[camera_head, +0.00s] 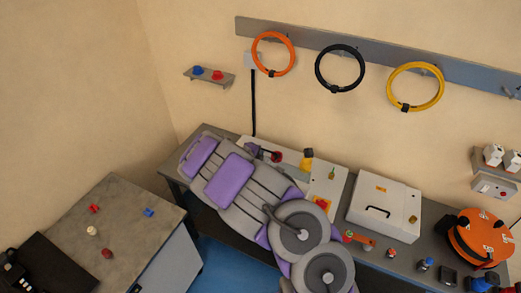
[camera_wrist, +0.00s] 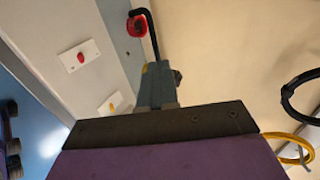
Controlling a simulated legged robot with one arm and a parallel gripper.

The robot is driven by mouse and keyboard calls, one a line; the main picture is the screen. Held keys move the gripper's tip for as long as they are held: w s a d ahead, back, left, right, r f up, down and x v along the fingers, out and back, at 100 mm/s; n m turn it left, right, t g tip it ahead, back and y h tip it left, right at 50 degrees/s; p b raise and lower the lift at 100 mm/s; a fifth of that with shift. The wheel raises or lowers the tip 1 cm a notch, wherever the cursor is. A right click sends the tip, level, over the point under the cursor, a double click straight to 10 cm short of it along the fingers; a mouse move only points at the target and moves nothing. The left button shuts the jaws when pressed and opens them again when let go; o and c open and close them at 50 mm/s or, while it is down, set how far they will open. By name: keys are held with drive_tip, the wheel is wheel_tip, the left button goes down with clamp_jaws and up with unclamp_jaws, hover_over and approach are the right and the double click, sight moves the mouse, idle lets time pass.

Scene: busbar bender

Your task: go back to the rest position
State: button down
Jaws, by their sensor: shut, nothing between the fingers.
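My gripper (camera_wrist: 158,70) shows in the wrist view beyond a dark plate and a purple part of my arm. Its grey fingers are together with nothing held between them. A red round part with a black bar (camera_wrist: 137,24) stands just beyond the fingertips; whether they touch cannot be told. In the head view my purple and grey arm reaches over the bench, and the gripper is largely hidden by it. A light panel (camera_head: 325,185) with a red and yellow button and a dark lever with a red part (camera_head: 277,156) lie partly behind the arm.
A white case (camera_head: 384,207) and an orange round reel (camera_head: 478,238) stand on the grey bench right of my arm. Orange (camera_head: 273,54), black (camera_head: 340,68) and yellow (camera_head: 415,87) cable loops hang on the wall. A side table (camera_head: 125,215) with small coloured pieces is at left.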

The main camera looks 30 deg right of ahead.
drive_tip(key=s+d+r+m+g+h+b, duration=0.3)
drive_tip(key=s+d+r+m+b, duration=0.25)
drive_tip(key=s+r+m, duration=0.5)
drive_tip(key=s+r+m+g+b, duration=0.35)
drive_tip(key=s+m, duration=0.75)
drive_tip(key=m, duration=0.4)
drive_tip(key=s+a+f+m+g+y+b, duration=0.1)
drive_tip(key=s+a+f+m+y+b, duration=0.4)
drive_tip(key=s+a+m, duration=0.4)
drive_tip(key=s+a+f+m+g+y+b, duration=0.1)
drive_tip(key=s+a+f+m+y+b, duration=0.5)
drive_tip(key=s+a, duration=0.9)
drive_tip(key=s+f+m+y, duration=0.1)
drive_tip(key=s+m, duration=0.1)
drive_tip(key=m, duration=0.1)
drive_tip(key=shift+a+f, duration=0.25)
drive_tip(key=shift+a, duration=0.05)
